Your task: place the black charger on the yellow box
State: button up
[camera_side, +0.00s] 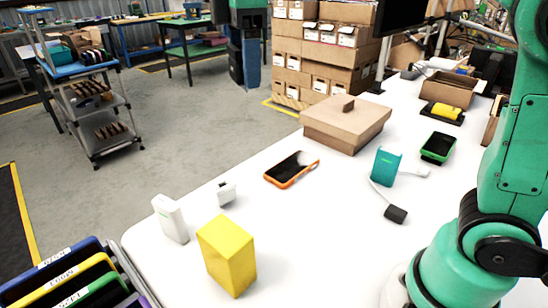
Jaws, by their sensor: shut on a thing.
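The yellow box (228,256) stands upright on the white table near its front left, its top bare. My gripper (246,72) is high at the top of the view, far above and behind the yellow box, partly cut off by the picture's edge. It is shut on a dark thing (236,66) beside a blue-grey finger; this looks like the black charger, but its outline merges with the dark gripper. A small black block (396,214) on a pale cable lies on the table at the right, apart from my gripper.
Coloured folders (70,277) flank the front left corner. The table's middle is clear.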

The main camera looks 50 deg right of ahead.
aim_at(224, 234)
jog(key=s+a+r+n, duration=0.3)
jog(key=s+a+n, duration=0.1)
jog(key=a, duration=0.5)
jog(key=shift+n, duration=0.4)
jog(key=f, duration=1.9)
jog(key=shift+s+a+f, duration=0.1)
jog(key=shift+a+f, duration=0.1)
jog(key=shift+f, duration=0.2)
jog(key=o, duration=1.3)
jog(key=shift+f, duration=0.15)
